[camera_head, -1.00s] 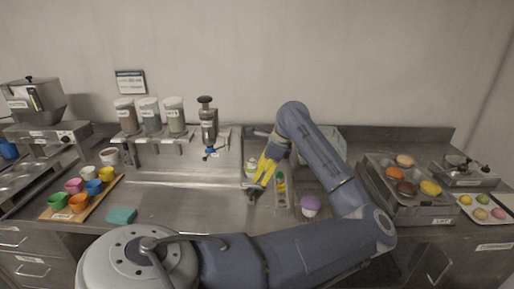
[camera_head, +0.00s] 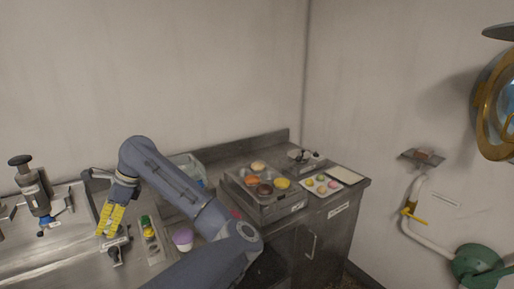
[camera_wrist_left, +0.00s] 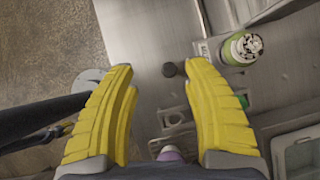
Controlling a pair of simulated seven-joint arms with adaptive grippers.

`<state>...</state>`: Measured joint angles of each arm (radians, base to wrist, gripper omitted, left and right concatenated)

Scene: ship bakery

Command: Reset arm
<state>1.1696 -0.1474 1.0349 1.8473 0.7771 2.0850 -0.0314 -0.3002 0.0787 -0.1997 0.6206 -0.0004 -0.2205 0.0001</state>
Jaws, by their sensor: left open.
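My left gripper (camera_head: 112,222) has yellow fingers and hangs over the steel counter beside the sink. In the left wrist view its two fingers (camera_wrist_left: 163,78) stand wide apart with nothing held between them. Its blue-grey arm (camera_head: 178,190) arches up from the bottom of the head view and bends down to the gripper. My right gripper does not show in either view.
A green-and-yellow bottle (camera_head: 148,230) and a purple-topped cup (camera_head: 183,238) stand just right of the gripper. A green-and-white container (camera_wrist_left: 242,48) shows in the wrist view.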

